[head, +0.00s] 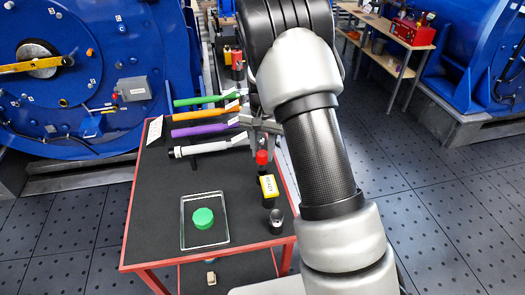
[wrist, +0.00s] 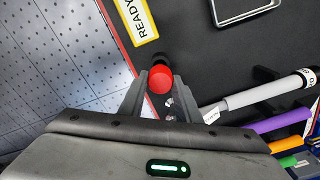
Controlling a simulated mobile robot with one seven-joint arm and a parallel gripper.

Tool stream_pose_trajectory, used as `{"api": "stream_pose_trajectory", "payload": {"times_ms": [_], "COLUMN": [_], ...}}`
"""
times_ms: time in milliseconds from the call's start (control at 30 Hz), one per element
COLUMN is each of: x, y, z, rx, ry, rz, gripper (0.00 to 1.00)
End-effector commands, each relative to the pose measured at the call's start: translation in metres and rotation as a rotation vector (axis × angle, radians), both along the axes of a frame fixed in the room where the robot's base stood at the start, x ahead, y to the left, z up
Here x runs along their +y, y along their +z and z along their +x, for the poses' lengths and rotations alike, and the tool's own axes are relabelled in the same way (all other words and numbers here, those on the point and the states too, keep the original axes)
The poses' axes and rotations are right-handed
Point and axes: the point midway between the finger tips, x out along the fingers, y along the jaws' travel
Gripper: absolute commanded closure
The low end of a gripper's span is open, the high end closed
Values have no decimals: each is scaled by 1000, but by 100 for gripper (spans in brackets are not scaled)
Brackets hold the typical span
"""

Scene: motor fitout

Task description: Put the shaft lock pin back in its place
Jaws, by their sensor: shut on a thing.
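A red round knob with a dark part below it, which looks like the shaft lock pin (head: 262,157), is at the right side of the black-topped cart. In the wrist view the red knob (wrist: 160,79) sits between my two fingertips. My gripper (wrist: 160,92) is shut on it, pointing down at the cart's right edge. My arm and gripper partly cover this area in the head view. I cannot tell whether the dark part below the knob rests on the cart top or is clear of it.
The cart (head: 152,215) carries a glass-like tray (head: 188,238) with a green round thing (head: 203,218), a yellow READY sign (head: 268,186), a dark cup-like cylinder (head: 275,220) and several coloured-handled tools (head: 205,130). A large blue motor (head: 75,85) stands at left. Floor is open at right.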

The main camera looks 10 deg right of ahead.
Motion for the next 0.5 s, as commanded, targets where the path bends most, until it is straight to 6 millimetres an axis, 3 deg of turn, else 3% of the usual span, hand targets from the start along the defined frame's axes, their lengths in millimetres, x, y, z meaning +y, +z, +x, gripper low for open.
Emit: {"api": "stream_pose_trajectory", "payload": {"times_ms": [500], "x": [0], "y": [-13], "z": [0], "rx": [0], "ry": [0], "rz": [0], "gripper": [100]}}
